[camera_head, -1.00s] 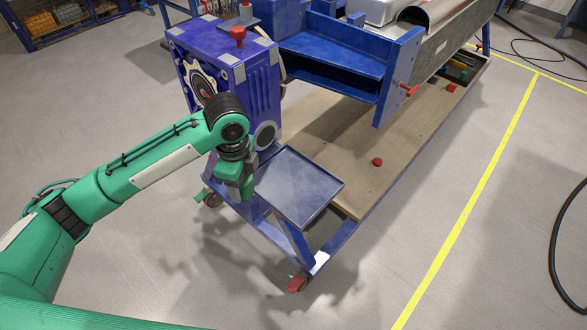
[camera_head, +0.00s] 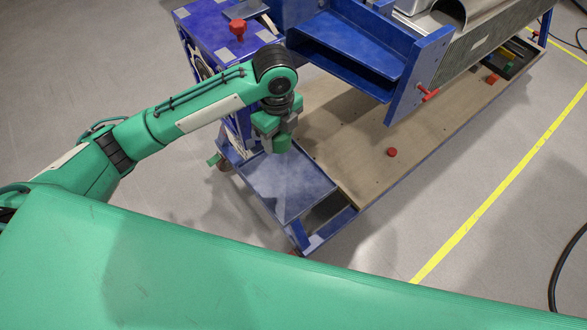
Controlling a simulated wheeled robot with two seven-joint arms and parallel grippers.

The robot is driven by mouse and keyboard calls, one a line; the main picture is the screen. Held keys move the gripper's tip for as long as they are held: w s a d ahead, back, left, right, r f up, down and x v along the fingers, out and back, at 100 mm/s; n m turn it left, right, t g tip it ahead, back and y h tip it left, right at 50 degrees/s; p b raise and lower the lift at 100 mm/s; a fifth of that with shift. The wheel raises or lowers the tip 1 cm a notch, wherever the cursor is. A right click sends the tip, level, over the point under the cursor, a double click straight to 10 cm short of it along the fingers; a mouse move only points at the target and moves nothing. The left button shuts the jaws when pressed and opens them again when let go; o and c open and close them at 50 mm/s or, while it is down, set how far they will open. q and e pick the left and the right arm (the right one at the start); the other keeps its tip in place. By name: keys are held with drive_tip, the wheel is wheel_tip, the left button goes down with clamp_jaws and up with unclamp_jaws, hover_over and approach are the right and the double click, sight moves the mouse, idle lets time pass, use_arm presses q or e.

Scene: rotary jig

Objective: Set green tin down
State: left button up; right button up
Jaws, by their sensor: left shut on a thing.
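The green tin (camera_head: 283,145) is a small green cylinder, partly covered by my gripper. My left gripper (camera_head: 274,143) points down and is shut on the tin. In the picture they lie over the far edge of the flat blue tray (camera_head: 280,187) on the cart's near end. I cannot tell whether the tin touches the tray or hangs above it. The tray's visible surface is bare. My right gripper is not in view.
A purple-blue housing (camera_head: 215,38) with a red knob (camera_head: 238,29) stands behind my left arm. A blue bracket frame (camera_head: 350,45) rises to the right. A wooden lower shelf (camera_head: 350,125) carries a red knob (camera_head: 392,152). Grey floor is clear beyond the cart.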

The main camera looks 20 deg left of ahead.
sight(281, 182)
use_arm(q)
drive_tip(key=f+p, duration=0.1)
drive_tip(key=f, duration=0.8)
drive_tip(key=f+p, duration=0.2)
drive_tip(key=f, duration=0.7)
drive_tip(key=shift+s+a+f, duration=0.15)
drive_tip(key=shift+s+f, duration=0.05)
drive_tip(key=shift+f, duration=0.3)
drive_tip(key=shift+f, duration=0.15)
drive_tip(key=o, duration=1.1)
